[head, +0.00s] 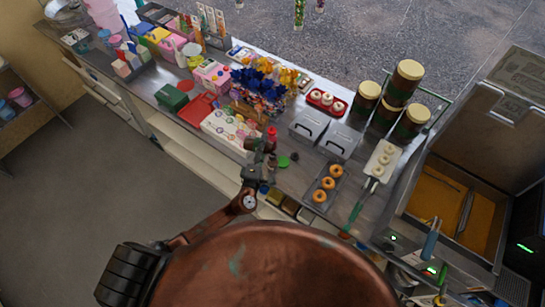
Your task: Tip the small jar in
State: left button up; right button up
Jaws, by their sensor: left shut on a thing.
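My left gripper (265,145) reaches over the counter at the middle of the head view. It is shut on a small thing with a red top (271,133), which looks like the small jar. The gripper hides most of it, and its contents and exact tilt cannot be told. A green round lid (283,162) lies on the counter just right of the gripper, with a small dark thing (294,156) beside it. My right gripper is not in view.
A white tray of coloured sweets (222,128) lies left of the gripper. Grey lidded boxes (340,141) and a tray of ring doughnuts (319,197) stand to the right. Large gold-lidded jars (405,83) stand farther back. A bunch of blue and yellow wrapped sweets (262,85) stands behind.

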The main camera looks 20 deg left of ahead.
pick_arm(q)
jog(key=shift+r, duration=0.15)
jog(key=shift+r+m+p, duration=0.2)
jog(key=shift+m+p, duration=0.2)
jog(key=shift+p, duration=0.35)
jog(key=shift+d, duration=0.1)
jog(key=shift+m, duration=0.3)
dwell(0.6)
jog(key=shift+d+r+m+p, duration=0.2)
jog(key=shift+m+p, duration=0.3)
jog(key=shift+p, duration=0.5)
